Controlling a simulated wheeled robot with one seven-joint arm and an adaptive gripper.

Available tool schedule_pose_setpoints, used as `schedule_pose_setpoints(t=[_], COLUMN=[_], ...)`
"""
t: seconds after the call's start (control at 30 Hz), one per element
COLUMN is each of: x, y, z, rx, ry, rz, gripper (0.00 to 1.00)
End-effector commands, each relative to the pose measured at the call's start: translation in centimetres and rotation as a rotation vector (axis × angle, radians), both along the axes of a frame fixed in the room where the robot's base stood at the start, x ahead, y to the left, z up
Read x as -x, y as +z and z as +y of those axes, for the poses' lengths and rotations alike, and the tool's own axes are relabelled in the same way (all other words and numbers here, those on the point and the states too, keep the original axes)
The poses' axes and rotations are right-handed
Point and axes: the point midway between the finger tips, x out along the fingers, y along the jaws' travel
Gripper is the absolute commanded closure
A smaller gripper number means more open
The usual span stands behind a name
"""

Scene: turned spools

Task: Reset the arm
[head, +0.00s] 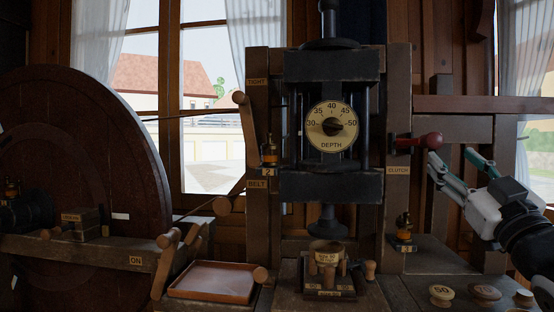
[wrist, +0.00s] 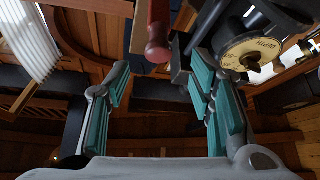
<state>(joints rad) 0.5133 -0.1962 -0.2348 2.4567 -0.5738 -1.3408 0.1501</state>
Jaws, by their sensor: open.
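My gripper (head: 451,156) is at the right of the head view, reaching up and left toward the machine. Its teal fingers are spread open and empty. A red-knobbed lever (head: 431,140) sticks out from the post just above the brass CLUTCH label (head: 398,171). The knob is just left of and above the fingertips. In the wrist view my gripper (wrist: 158,70) stands open, and the red knob (wrist: 157,52) shows ahead, roughly between the two fingertips. It looks apart from both fingers, though its distance in depth is hard to tell.
The dark press (head: 332,182) with a DEPTH dial (head: 332,126) stands left of the lever. A large wooden wheel (head: 80,130), a wooden lever (head: 246,130) and a reddish tray (head: 212,282) are farther left. Numbered spools (head: 441,293) stand on the bench below my gripper.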

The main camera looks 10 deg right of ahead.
Motion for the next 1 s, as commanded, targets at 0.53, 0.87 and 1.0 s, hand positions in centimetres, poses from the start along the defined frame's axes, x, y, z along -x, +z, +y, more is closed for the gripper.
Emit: schedule_pose_setpoints(t=[0.53, 0.87, 1.0], x=[-2.1, 2.2, 6.0], y=[-7.2, -17.1, -21.0], z=[1.4, 6.5, 9.7], rx=[-0.198, -0.376, -0.426], ry=[-0.128, -0.178, -0.174], rz=[0.419, 0.921, 1.15], gripper=[0.51, 0.51, 0.51])
